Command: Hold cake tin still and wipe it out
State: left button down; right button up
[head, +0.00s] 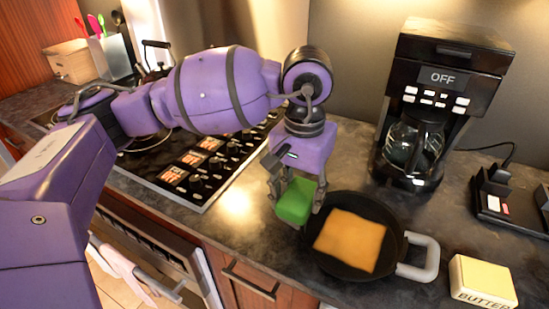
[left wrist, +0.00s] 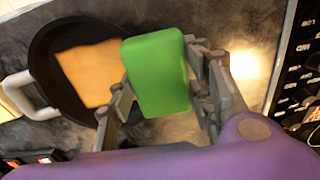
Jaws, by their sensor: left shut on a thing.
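A dark round tin or pan (head: 398,222) with a pale grey loop handle (head: 425,258) sits on the counter. A flat orange-tan square (head: 350,241) lies inside it; I cannot tell its material. The pan also shows at upper left in the left wrist view (left wrist: 45,55). My left gripper (head: 296,203) points down beside the pan's left rim. It is shut on a green block (left wrist: 157,72), like a sponge, with a finger on each side. The block (head: 295,200) is above the counter, outside the pan's middle. My right gripper is not in view, and nothing grips the handle.
A black coffee maker (head: 440,85) stands behind the pan. A butter block (head: 482,281) lies at front right, and a black device (head: 505,200) with a cord at far right. A stove (head: 195,165) is left of my gripper. Bare counter surrounds the pan's front left.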

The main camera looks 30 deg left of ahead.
pick_arm(q)
jog(key=shift+w+f, duration=0.25)
jog(key=shift+w, duration=0.05)
jog(key=shift+s+a, duration=0.1)
jog(key=shift+d+r, duration=0.2)
jog(key=w+d, duration=0.1)
jog(key=d, duration=1)
jog(key=shift+w+d+r, duration=0.15)
jog(key=shift+w+r, duration=0.2)
jog(key=shift+r, duration=0.1)
